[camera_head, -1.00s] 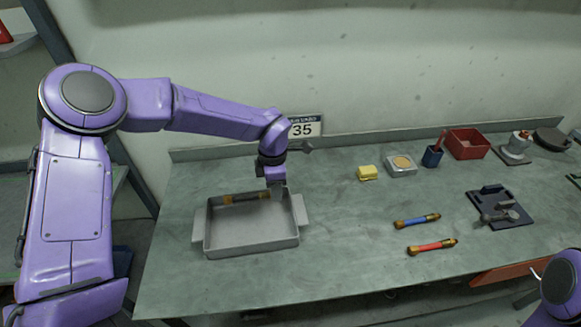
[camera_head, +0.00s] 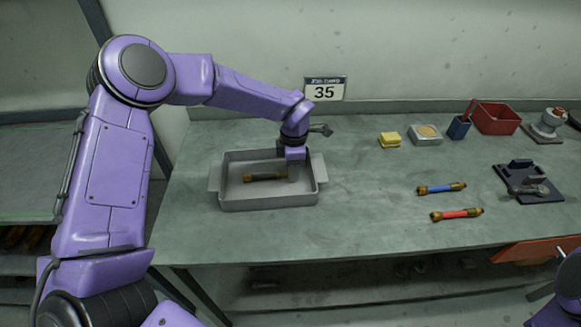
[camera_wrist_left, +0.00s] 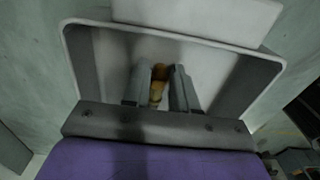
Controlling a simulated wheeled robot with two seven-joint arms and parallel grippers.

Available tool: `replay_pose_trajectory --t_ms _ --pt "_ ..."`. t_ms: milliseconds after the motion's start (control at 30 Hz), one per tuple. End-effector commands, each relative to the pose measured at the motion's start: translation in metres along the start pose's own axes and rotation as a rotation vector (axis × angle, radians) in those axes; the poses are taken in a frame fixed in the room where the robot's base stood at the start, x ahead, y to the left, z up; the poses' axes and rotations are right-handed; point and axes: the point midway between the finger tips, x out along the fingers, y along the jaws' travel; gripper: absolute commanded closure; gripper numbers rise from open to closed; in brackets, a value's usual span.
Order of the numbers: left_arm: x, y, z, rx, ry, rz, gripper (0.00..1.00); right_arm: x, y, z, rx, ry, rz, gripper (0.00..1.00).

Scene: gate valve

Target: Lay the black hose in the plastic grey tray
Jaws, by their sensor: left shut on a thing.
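The black hose (camera_head: 265,176) has brass ends and lies level inside the grey plastic tray (camera_head: 270,203), low and near its floor. I cannot tell whether it touches the floor. My left gripper (camera_head: 292,178) reaches down into the tray and is shut on the hose near its right end. In the left wrist view, brass (camera_wrist_left: 157,88) shows between the two fingers (camera_wrist_left: 160,92), and the tray's rim (camera_wrist_left: 170,36) surrounds them. The gripper hides part of the hose. Only a piece of my right arm shows at the lower right; its gripper is out of view.
A blue hose (camera_head: 441,188) and a red hose (camera_head: 456,214) lie on the bench right of the tray. The bench between tray and hoses is clear.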

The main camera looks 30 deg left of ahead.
Motion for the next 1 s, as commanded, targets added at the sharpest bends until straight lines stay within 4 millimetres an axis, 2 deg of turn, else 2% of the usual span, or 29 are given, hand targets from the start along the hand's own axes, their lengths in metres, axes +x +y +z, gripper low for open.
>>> replay_pose_trajectory --t_ms 133,167,233,567,667,900,1000 --pt "-0.004 -0.003 -0.003 -0.002 -0.004 0.005 1.0 -0.001 0.0 0.0 -0.001 -0.001 0.001 0.57" --pt "-0.004 -0.003 -0.003 -0.003 -0.004 0.005 0.67 -0.001 0.0 0.0 -0.001 -0.001 0.001 0.57" --pt "-0.004 -0.003 -0.003 -0.003 -0.004 0.004 0.44 -0.001 0.001 0.0 -0.001 -0.001 0.001 0.57" --pt "-0.003 0.001 0.0 -0.003 -0.002 0.001 0.43 0.0 0.0 0.001 -0.001 -0.001 0.001 0.57" --pt "-0.017 0.001 -0.001 -0.004 -0.005 0.003 0.43 0.004 0.0 0.002 -0.001 -0.001 0.001 0.57" --pt "-0.076 -0.002 -0.003 -0.003 -0.007 0.007 0.43 0.013 -0.001 0.006 -0.001 -0.002 0.001 0.57" --pt "-0.094 -0.003 -0.004 -0.003 -0.006 0.008 0.43 0.015 -0.001 0.007 -0.001 -0.002 0.001 0.57"
